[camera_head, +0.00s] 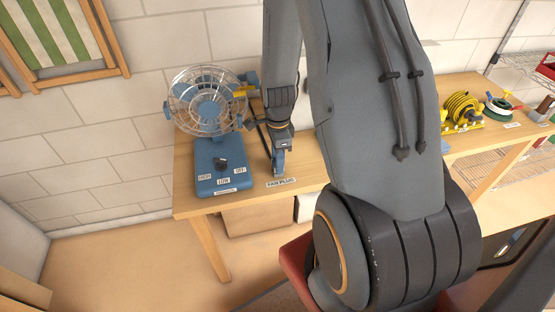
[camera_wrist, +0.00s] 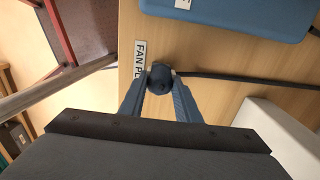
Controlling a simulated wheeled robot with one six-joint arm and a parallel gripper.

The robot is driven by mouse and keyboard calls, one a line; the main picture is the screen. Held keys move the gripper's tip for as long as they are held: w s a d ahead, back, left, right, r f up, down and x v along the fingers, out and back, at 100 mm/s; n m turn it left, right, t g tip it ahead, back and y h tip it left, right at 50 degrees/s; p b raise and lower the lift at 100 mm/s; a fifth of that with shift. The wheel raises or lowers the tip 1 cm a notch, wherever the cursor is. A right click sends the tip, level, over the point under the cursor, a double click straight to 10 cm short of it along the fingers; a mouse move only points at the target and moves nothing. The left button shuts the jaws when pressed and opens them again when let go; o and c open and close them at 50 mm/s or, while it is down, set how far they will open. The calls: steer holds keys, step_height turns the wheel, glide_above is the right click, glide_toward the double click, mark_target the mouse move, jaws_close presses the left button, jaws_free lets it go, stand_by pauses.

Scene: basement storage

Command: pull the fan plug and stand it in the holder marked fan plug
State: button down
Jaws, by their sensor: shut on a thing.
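The blue desk fan (camera_head: 208,105) stands at the left end of the wooden table, with switch labels on its blue base (camera_head: 206,184). My gripper (camera_head: 279,170) points down just right of the base, right behind the FAN PLUG label (camera_head: 281,183). In the wrist view, my gripper (camera_wrist: 160,92) is shut on the dark round fan plug (camera_wrist: 160,76), with a finger on each side. Its black cable (camera_wrist: 235,76) runs off to the right. The label (camera_wrist: 141,60) lies beside the plug. The holder cannot be made out, so I cannot tell whether the plug touches it.
The wooden table (camera_head: 192,209) has bare top around the fan. Cardboard boxes (camera_head: 258,217) stand underneath. The block wall is close behind.

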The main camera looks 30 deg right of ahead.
steer(key=c, duration=1.2)
jaws_free()
steer(key=shift+r+b, duration=1.1)
steer(key=shift+r, duration=2.75)
steer(key=s+a+r+n+b, duration=0.1)
steer(key=s+a+n, duration=0.1)
steer(key=a+n, duration=0.2)
steer(key=s+a+r+n+t+b, duration=0.1)
steer(key=s+a+r+n+b, duration=0.1)
steer(key=n, duration=0.8)
steer(key=s+a+r+n+b, duration=0.1)
steer(key=s+a+r+n, duration=0.1)
steer(key=a+n, duration=0.5)
steer(key=shift+s+r+b, duration=0.1)
steer(key=shift+s+b, duration=0.2)
steer(key=shift+s, duration=0.5)
